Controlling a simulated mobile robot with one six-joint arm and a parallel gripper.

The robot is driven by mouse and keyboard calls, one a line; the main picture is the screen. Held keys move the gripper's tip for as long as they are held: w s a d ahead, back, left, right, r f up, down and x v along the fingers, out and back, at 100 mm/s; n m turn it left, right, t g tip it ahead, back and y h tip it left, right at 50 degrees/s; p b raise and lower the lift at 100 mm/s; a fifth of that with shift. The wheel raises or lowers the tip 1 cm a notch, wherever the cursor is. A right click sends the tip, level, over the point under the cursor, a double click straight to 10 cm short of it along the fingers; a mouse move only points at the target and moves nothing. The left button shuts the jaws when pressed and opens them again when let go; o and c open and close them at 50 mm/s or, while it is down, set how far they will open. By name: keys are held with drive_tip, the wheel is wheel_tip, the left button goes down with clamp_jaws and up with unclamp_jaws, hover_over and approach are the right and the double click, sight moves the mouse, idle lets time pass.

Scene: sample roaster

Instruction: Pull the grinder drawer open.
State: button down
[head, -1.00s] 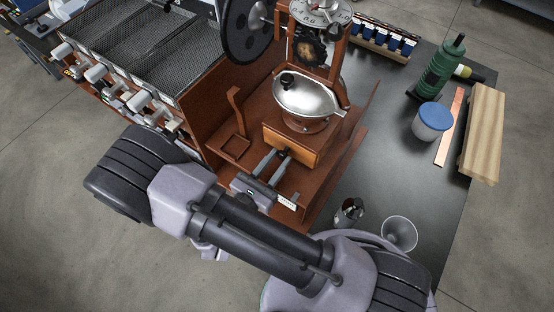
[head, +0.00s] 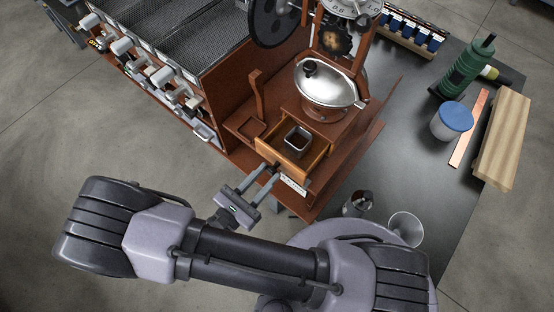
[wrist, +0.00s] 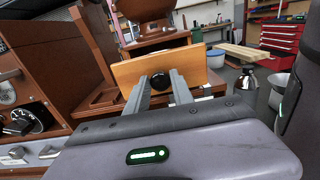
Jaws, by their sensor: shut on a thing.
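The grinder (head: 335,80) has a silver bowl and stands on the brown wooden base. Its wooden drawer (head: 318,154) sticks out toward me, and a small metal cup (head: 297,142) with dark contents shows inside it. The drawer front (wrist: 196,66) faces me in the wrist view with a round black knob (wrist: 161,80). My gripper (head: 271,175) is at the drawer front, its two fingers closed around the knob. In the wrist view my gripper (wrist: 163,88) has one finger on each side of the knob.
The roaster (head: 190,62) with its row of handles stands on the left. On the dark tabletop (head: 400,150) to the right are a blue-lidded jar (head: 452,122), a green grinder-like tool (head: 466,68), a wooden block (head: 503,140), a glass funnel (head: 404,229) and a metal jug (head: 357,204).

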drive_tip(key=shift+s, duration=0.1)
drive_tip(key=c, duration=1.1)
unclamp_jaws()
drive_tip(key=shift+a, duration=0.1)
drive_tip(key=p+v, duration=0.2)
drive_tip(key=v, duration=1.5)
drive_tip(key=shift+s, duration=0.2)
drive_tip(key=shift+a, duration=0.1)
